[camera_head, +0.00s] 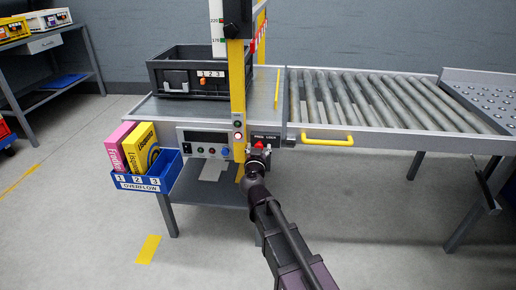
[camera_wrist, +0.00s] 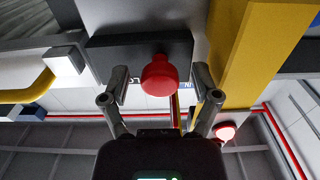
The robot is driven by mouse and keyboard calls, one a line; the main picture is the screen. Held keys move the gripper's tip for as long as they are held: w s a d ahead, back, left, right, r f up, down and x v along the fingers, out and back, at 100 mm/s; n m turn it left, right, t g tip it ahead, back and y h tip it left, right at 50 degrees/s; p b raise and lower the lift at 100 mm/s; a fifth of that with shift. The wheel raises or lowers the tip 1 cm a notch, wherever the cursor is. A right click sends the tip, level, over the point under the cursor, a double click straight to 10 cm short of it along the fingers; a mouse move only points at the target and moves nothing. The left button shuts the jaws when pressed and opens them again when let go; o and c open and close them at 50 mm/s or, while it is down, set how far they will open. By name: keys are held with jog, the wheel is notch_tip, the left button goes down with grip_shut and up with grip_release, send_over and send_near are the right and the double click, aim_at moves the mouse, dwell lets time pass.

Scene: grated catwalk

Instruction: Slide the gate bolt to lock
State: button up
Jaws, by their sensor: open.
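A red knob (camera_head: 259,145), which looks like the bolt's knob, sits on a dark plate (camera_head: 270,139) with a white label at the front edge of the bench, beside the yellow post. In the wrist view the round red knob (camera_wrist: 159,76) stands out from the dark plate (camera_wrist: 112,58). My gripper (camera_head: 256,157) is at the plate, just below the knob in the head view. In the wrist view my gripper (camera_wrist: 161,86) is open, with one finger on each side of the knob. Gaps show between the knob and both fingers. The bolt's rod and its catch cannot be made out.
The yellow post (camera_head: 238,110) stands close left of the gripper. A roller conveyor section (camera_head: 345,131) with a yellow handle (camera_head: 327,137) lies right. A control panel (camera_head: 207,144) and a blue overflow bin (camera_head: 138,184) are left. A black crate (camera_head: 157,75) stands on the bench.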

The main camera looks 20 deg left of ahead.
grip_shut()
dwell(0.3)
